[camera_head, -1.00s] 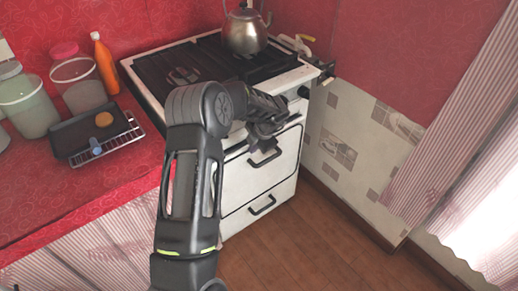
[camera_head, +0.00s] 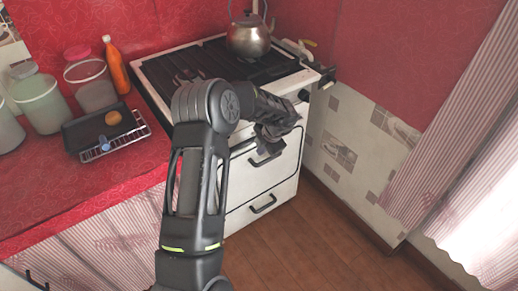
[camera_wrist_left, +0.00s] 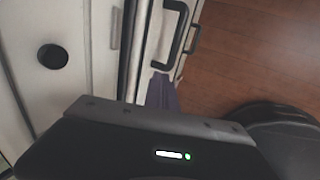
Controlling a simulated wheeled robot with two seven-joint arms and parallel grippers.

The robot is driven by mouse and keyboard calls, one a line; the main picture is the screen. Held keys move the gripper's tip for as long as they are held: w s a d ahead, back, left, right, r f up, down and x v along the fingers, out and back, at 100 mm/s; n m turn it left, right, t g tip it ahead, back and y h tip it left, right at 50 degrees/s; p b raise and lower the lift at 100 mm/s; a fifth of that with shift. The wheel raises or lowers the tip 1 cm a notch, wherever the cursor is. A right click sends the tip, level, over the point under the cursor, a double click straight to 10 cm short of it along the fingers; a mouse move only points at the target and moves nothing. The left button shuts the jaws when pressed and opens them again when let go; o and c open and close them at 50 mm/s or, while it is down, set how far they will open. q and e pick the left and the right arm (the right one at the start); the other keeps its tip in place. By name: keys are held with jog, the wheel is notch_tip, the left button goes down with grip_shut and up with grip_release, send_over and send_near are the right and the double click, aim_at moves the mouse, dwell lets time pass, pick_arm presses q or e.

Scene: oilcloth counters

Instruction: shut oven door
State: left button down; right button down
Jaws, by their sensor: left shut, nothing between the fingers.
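The white oven door (camera_head: 278,176) is on the front of the stove, with a black bar handle (camera_head: 266,159) near its top. It stands close to upright; I cannot tell if it is fully flush. In the left wrist view a dark gap runs between the panel and the door, and the door handle (camera_wrist_left: 176,38) shows to its right. My left gripper (camera_head: 268,145) is shut and empty at the door's upper part, just above the handle, and partly hides the door's top edge. I cannot tell if it touches. My right gripper is not in view.
A kettle (camera_head: 248,36) stands on the stove top (camera_head: 185,62). A lower drawer (camera_head: 240,217) with its own handle is below the door. A dark tray on a rack (camera_head: 82,130), jars and an orange bottle (camera_head: 116,66) are on the red counter. The wooden floor (camera_head: 310,240) is clear.

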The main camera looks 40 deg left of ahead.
pick_arm(q)
jog(key=v, duration=0.7)
jog(key=shift+a+r, duration=0.2)
jog(key=shift+a, duration=0.15)
jog(key=shift+w, duration=0.1)
